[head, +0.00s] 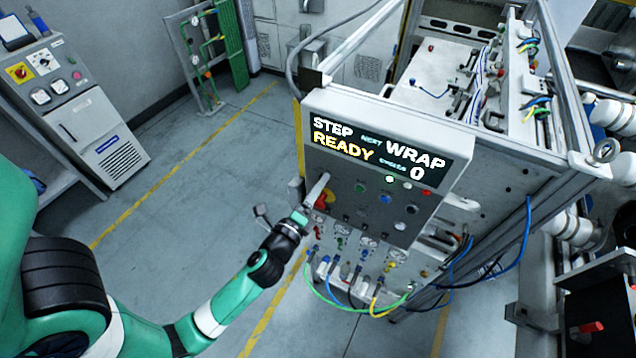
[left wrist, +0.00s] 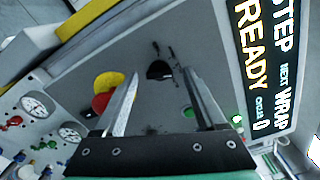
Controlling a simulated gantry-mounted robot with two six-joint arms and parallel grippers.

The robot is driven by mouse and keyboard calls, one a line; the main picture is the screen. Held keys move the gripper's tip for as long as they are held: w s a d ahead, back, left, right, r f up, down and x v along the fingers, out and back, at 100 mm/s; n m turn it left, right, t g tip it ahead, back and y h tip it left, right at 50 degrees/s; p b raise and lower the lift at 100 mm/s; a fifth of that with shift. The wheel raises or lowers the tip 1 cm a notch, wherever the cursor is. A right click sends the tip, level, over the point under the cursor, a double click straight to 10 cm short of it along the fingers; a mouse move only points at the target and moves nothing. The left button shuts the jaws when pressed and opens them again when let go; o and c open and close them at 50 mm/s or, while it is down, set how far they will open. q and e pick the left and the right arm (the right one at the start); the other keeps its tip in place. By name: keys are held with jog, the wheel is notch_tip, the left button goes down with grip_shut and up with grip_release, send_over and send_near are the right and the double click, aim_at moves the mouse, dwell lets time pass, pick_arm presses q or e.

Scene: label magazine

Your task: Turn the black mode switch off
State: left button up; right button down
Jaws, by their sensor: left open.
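The control panel (head: 375,215) hangs under a display reading STEP READY, NEXT WRAP, CYCLES 0. The black mode switch (left wrist: 158,70) shows on the grey panel face in the left wrist view, its pointer tilted. In the head view I cannot make it out clearly near my gripper. My left gripper (head: 322,182) is at the panel's left side. Its open fingers (left wrist: 162,78) are empty, and the switch appears between their tips in the wrist view. Contact cannot be told. My right gripper is not in view.
A red and yellow knob (left wrist: 103,90) sits beside one finger, and a green button (left wrist: 188,112) is near the other. Gauges (head: 369,241) and hoses (head: 345,300) lie below the panel. The floor (head: 200,190) to the left is clear.

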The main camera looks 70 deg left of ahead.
pick_arm(q)
jog(key=shift+w+a, duration=0.15)
jog(key=shift+w, duration=0.05)
grip_shut()
dwell(0.3)
